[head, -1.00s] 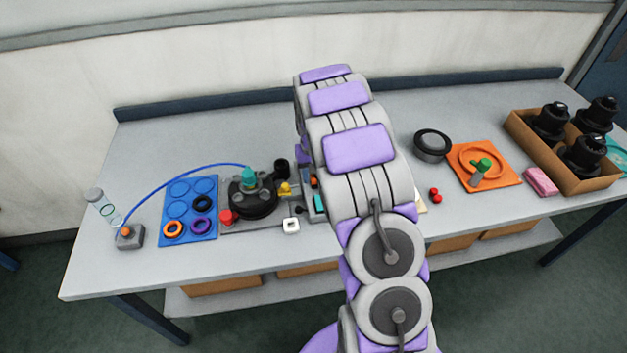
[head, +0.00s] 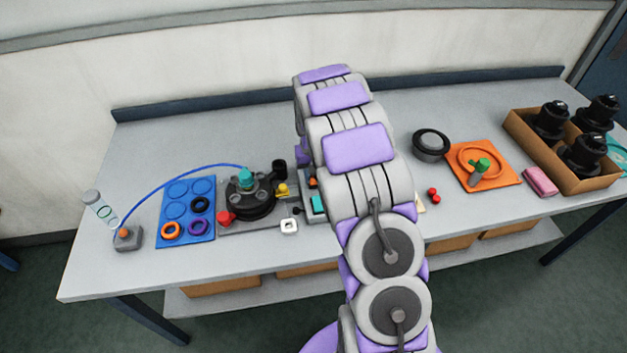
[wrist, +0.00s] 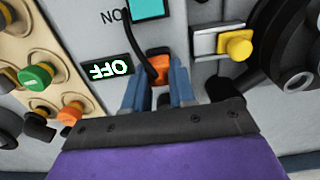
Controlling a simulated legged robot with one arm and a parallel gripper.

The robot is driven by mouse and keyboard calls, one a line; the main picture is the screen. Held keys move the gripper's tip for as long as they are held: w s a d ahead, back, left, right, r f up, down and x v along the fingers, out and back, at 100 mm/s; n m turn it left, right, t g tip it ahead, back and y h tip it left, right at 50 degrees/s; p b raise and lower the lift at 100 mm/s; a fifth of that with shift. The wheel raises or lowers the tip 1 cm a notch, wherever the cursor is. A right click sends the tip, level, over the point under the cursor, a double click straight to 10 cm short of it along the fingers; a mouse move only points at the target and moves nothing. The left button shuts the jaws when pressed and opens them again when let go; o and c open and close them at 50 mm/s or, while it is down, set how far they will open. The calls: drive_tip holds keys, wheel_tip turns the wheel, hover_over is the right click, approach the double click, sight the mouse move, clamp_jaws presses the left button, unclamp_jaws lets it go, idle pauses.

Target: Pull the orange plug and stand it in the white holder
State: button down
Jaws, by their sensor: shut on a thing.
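The orange plug (wrist: 158,66) shows in the wrist view with a black cord running up from it. My gripper (wrist: 160,92) has its two blue fingers on either side of the plug and is shut on it. The plug is against the grey panel; whether it is still seated in a socket is hidden. A lit OFF label (wrist: 107,69) is left of the plug, and a teal block (wrist: 150,8) is above it. My arm hides the gripper there.
In the wrist view, a yellow knob (wrist: 239,46) is close on the right, and a tan board (wrist: 38,60) with coloured knobs is left. In the head view, a black round fixture (head: 250,197) and blue mat (head: 187,210) lie left of my arm.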

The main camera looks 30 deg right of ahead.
sight(313, 176)
drive_tip(key=shift+r, duration=0.1)
drive_tip(key=shift+r+p, duration=1.05)
drive_tip(key=shift+r, duration=1.35)
drive_tip(key=shift+p, duration=0.3)
drive_tip(key=s+a, duration=0.8)
drive_tip(key=a, duration=0.4)
drive_tip(key=shift+s+a, duration=0.25)
drive_tip(key=shift+d, duration=0.1)
drive_tip(key=shift+f, duration=0.1)
drive_tip(key=shift+f, duration=3.25)
drive_tip(key=shift+f, duration=0.25)
